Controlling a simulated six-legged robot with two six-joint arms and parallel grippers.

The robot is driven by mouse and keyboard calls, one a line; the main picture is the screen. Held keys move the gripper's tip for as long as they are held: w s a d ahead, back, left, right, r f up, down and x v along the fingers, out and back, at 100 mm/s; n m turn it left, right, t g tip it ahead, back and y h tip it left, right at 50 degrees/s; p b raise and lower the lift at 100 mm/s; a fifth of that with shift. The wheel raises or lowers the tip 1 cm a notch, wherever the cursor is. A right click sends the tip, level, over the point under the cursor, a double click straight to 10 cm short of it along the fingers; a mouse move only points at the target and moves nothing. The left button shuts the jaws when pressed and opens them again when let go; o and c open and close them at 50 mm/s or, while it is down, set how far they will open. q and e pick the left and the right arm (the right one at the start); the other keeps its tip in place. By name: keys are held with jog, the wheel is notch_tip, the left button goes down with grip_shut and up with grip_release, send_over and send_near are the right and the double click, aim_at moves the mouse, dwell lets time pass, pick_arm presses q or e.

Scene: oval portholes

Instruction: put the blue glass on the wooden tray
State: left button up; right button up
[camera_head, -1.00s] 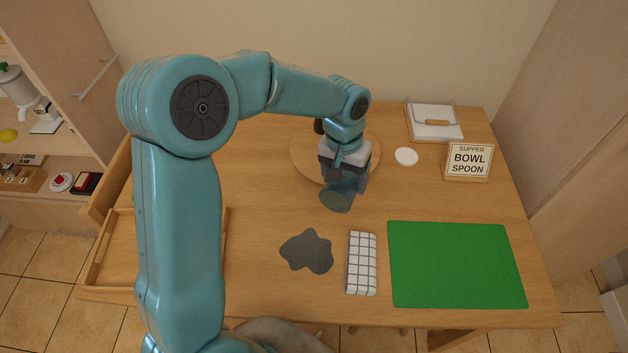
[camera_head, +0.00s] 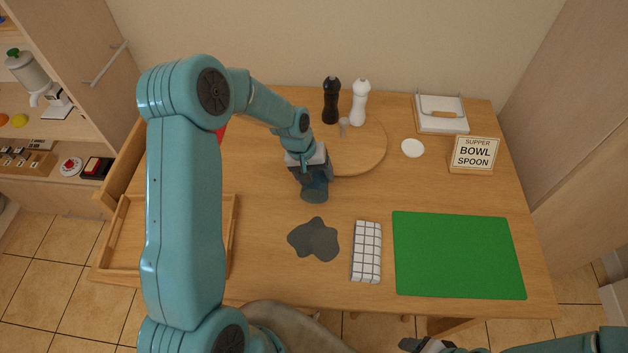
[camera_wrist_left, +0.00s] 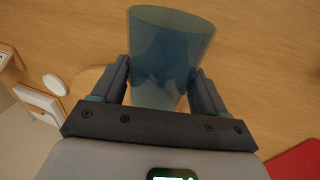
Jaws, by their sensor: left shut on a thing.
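The blue glass (camera_head: 315,191) is see-through and held between the fingers of my left gripper (camera_head: 314,176), over the middle-left of the table. In the left wrist view the glass (camera_wrist_left: 168,62) sits between both fingers of the left gripper (camera_wrist_left: 163,85), with its open rim pointing away from the palm. I cannot tell how far it is above the tabletop. The wooden tray (camera_head: 126,232) lies at the table's left, partly hidden by my left arm; the glass is to its right. My right gripper (camera_head: 426,345) shows only partly at the bottom edge.
A round wooden board (camera_head: 365,155) carries a black mill (camera_head: 331,101) and a white mill (camera_head: 360,103). A dark mat (camera_head: 315,240), a checked cloth (camera_head: 367,252) and a green mat (camera_head: 456,254) lie in front. A sign (camera_head: 474,154) stands at right.

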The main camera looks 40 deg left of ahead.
pick_arm(q)
jog(key=shift+f, duration=1.95)
jog(key=shift+f, duration=0.2)
jog(key=o, duration=1.2)
jog(key=shift+r, duration=0.15)
